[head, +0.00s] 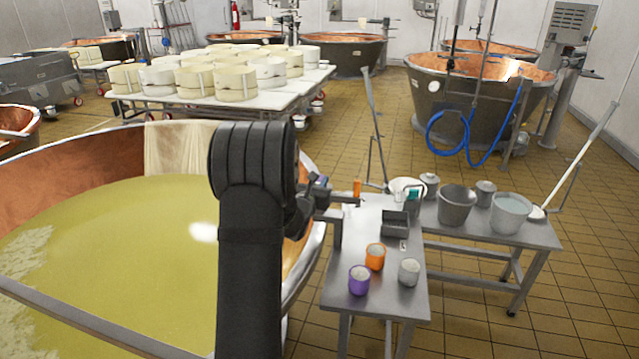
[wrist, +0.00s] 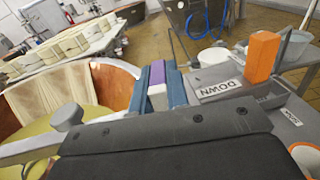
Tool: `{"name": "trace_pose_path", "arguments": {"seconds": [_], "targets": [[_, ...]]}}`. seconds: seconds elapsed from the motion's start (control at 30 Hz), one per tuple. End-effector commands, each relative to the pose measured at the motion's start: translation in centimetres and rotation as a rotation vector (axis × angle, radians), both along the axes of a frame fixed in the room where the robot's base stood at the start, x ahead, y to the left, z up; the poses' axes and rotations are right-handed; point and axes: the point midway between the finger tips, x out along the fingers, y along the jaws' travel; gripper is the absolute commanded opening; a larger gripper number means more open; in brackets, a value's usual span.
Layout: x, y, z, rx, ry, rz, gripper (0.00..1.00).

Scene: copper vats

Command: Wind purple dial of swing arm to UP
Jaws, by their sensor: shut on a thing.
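In the wrist view the purple dial (wrist: 157,73) is a small upright block with a pale lower part. My gripper (wrist: 156,82) is shut on it, with one blue finger on each side. In the head view my gripper (head: 318,189) is above the left edge of the steel table, beside the vat rim. The dial cannot be made out there. The swing arm cannot be told clearly from the other metal parts.
An orange upright block (wrist: 263,56) stands right of the dial; it shows in the head view (head: 357,187). The steel table (head: 388,300) holds a purple cup (head: 359,280), an orange cup (head: 375,256) and a grey cup (head: 409,271). The copper vat (head: 100,150) of yellowish liquid is left.

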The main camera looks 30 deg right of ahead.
Motion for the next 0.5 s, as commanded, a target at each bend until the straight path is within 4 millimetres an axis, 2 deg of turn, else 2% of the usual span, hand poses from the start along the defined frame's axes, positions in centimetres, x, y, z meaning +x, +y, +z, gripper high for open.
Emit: {"name": "trace_pose_path", "arguments": {"seconds": [0.5], "targets": [[0.0, 0.01, 0.01, 0.0, -0.001, 0.028, 0.0]]}}
